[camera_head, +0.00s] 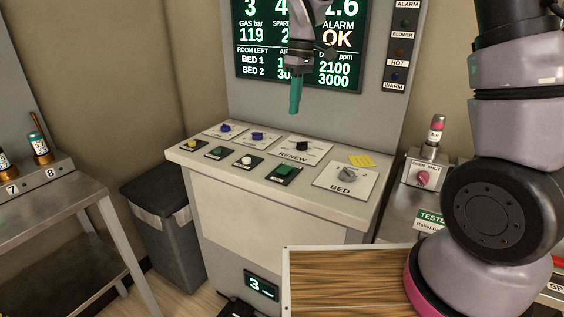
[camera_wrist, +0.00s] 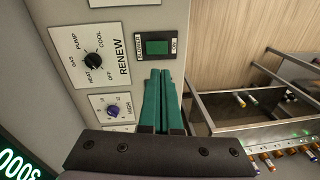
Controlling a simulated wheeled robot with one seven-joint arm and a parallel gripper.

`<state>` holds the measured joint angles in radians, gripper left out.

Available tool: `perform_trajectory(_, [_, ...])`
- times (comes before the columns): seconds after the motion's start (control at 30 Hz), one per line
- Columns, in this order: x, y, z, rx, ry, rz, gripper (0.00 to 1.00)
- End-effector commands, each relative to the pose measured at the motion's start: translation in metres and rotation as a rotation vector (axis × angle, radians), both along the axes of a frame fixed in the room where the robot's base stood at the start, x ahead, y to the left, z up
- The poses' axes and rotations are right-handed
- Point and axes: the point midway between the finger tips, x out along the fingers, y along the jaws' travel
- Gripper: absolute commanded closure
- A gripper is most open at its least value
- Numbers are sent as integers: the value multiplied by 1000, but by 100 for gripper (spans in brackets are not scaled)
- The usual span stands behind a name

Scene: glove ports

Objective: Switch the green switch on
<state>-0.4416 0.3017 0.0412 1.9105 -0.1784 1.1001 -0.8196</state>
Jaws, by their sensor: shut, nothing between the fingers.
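The green switch (camera_head: 283,171) is a small rectangular rocker on a black plate, in the front row of the sloping console. In the wrist view the same green switch (camera_wrist: 157,47) shows clearly, between a label that seems to read BLOWER and one that seems to read ON. I cannot tell which way it is tilted. My gripper (camera_head: 295,110) has teal fingers pointing down, above the back part of the console and clear of it. In the wrist view my gripper (camera_wrist: 161,73) has its fingers together and empty, with the tips appearing just below the switch plate.
The RENEW dial (camera_head: 302,147) is behind the switch and the BED dial (camera_head: 346,174) to its right. White (camera_head: 246,160) and yellow (camera_head: 191,144) buttons sit to its left, with another dark green control (camera_head: 217,152) between them. The display (camera_head: 345,60) rises behind.

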Motion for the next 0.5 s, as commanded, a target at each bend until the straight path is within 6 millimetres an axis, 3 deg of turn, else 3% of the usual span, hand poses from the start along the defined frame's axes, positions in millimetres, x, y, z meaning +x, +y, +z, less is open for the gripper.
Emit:
perform_trajectory(0.2, [3,23,-28,-21,38,106,100])
perform_trajectory(0.5, [4,25,-31,-22,41,120,100])
